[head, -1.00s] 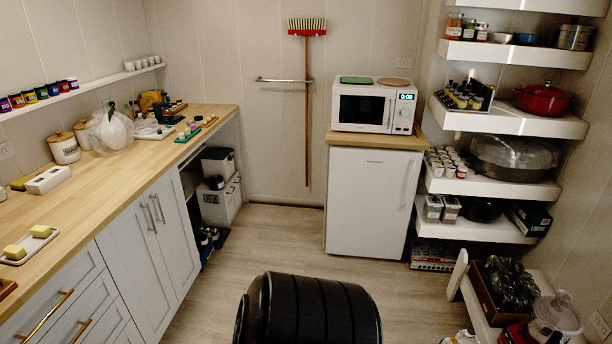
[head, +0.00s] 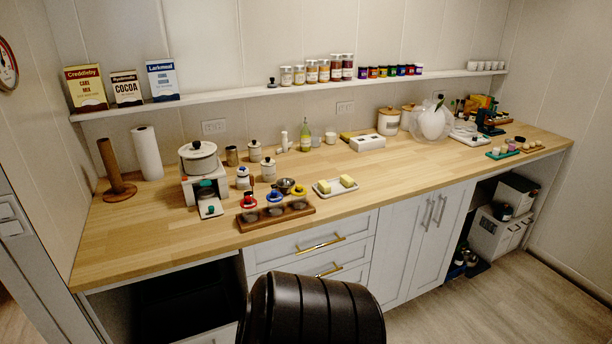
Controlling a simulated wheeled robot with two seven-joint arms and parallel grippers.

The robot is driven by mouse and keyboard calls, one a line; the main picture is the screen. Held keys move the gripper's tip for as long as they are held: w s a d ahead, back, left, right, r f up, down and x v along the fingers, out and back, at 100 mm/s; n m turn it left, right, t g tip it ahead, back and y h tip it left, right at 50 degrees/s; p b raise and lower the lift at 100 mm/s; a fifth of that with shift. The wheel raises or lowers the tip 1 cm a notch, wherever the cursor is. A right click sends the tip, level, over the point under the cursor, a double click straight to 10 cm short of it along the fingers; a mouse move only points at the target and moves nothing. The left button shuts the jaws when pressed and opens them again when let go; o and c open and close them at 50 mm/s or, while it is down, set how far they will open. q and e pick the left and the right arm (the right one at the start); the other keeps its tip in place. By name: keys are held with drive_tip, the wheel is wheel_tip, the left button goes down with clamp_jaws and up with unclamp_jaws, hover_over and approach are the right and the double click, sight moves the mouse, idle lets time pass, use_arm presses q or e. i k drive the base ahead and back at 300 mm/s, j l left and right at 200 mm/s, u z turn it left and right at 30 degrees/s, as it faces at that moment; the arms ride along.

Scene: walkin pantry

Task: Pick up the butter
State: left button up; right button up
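Two yellow blocks that look like butter, a left one (head: 325,187) and a right one (head: 347,181), sit on a small white tray (head: 336,192). The tray lies near the front edge of the wooden counter (head: 420,165), above the drawers. Neither of my grippers shows in the head view, so I cannot see whether they are open or shut. Nothing covers the two blocks.
A green bottle (head: 305,136) and a white box (head: 367,143) stand further back. Bare counter lies right of the tray.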

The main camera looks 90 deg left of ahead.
sight(323, 186)
drive_tip(key=u, duration=2.65)
drive_tip(key=i+l+u, duration=0.1)
drive_tip(key=i+l, duration=0.5)
drive_tip(key=l, duration=0.25)
drive_tip(key=j+u, duration=0.05)
